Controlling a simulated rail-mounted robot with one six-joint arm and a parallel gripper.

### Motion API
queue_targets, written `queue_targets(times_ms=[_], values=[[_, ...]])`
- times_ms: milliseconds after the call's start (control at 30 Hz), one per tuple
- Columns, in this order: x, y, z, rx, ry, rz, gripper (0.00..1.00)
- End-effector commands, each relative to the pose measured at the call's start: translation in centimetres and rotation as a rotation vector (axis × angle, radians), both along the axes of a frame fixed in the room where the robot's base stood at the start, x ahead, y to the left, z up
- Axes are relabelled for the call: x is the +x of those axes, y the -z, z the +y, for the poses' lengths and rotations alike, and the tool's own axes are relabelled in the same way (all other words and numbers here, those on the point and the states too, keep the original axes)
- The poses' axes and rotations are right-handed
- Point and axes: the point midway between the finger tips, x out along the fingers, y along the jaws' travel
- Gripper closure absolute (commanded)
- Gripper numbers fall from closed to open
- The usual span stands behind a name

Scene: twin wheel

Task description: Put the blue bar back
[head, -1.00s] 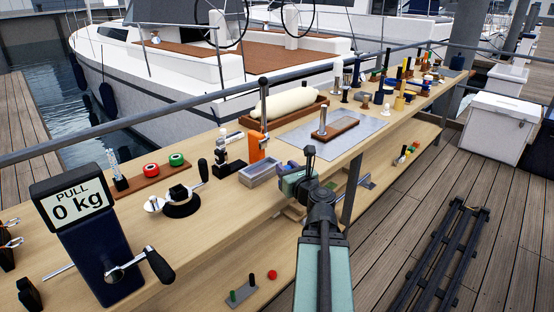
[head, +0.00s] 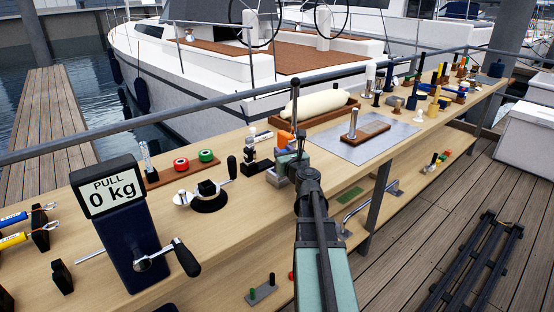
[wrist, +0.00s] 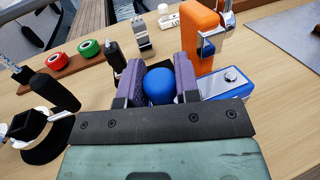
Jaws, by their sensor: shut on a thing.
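My gripper (wrist: 160,86) shows in the wrist view with its two purple pads shut on a rounded blue thing, which I take to be the blue bar (wrist: 160,90). Only its round end shows between the pads; the rest is hidden. In the head view my gripper (head: 297,163) is over the bench beside the orange piece (head: 284,140), and the bar cannot be made out there. The orange upright (wrist: 201,35), with a metal fitting, stands beyond and right of the gripper in the wrist view. A low blue block with a grey top (wrist: 230,82) lies close to the right pad.
A crank winch (head: 208,193) and a board with red and green rolls (head: 181,164) stand left. The "PULL 0 kg" scale (head: 110,190) is nearer. A grey plate with a wooden block (head: 373,130) lies right. Bare bench top shows between the winch and front edge.

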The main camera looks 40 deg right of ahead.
Motion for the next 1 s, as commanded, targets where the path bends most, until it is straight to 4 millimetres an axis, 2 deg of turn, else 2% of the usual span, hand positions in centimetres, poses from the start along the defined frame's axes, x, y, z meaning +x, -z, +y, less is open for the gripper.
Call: queue_targets(times_ms=[100,167,233,500,667,700,833,1000], values=[[2.3,0.0,-0.7,0.000,0.007,0.000,1.00],[1.7,2.4,-0.7,0.000,0.012,0.000,1.00],[1.5,3.4,-0.9,0.000,0.015,0.000,1.00],[1.4,3.1,-1.0,0.000,0.017,0.000,1.00],[1.4,3.7,-1.0,0.000,0.017,0.000,1.00],[1.4,3.5,-1.0,0.000,0.017,0.000,0.66],[1.4,3.5,-1.0,0.000,0.017,0.000,0.46],[1.4,3.5,-1.0,0.000,0.017,0.000,0.45]])
